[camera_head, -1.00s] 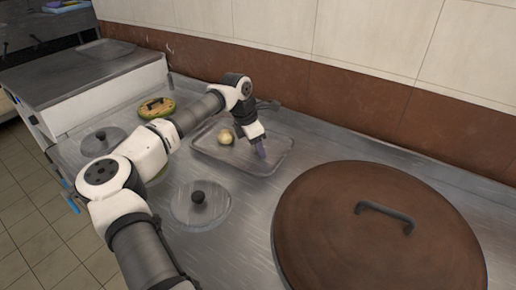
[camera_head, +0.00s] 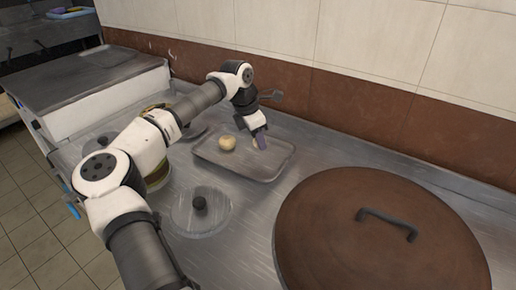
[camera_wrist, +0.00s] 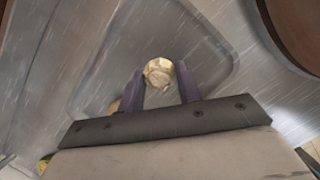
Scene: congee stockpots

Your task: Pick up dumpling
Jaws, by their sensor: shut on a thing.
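My gripper (camera_head: 260,141) is low over the shallow metal tray (camera_head: 243,178), toward its right side. It is shut on a small pale dumpling (camera_wrist: 159,72), which sits between the purple fingertips in the wrist view. In the head view the fingers partly hide this dumpling. A second pale dumpling (camera_head: 227,142) lies in the tray to the left of my gripper. It shows partly behind the left finger in the wrist view (camera_wrist: 114,106). I cannot tell if the held dumpling still touches the tray.
A large brown pot lid (camera_head: 375,235) with a dark handle fills the right front. A round metal lid with a black knob (camera_head: 199,203) is in front of the tray. The tiled wall (camera_head: 400,50) stands behind. More lids on the left are partly hidden by my arm.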

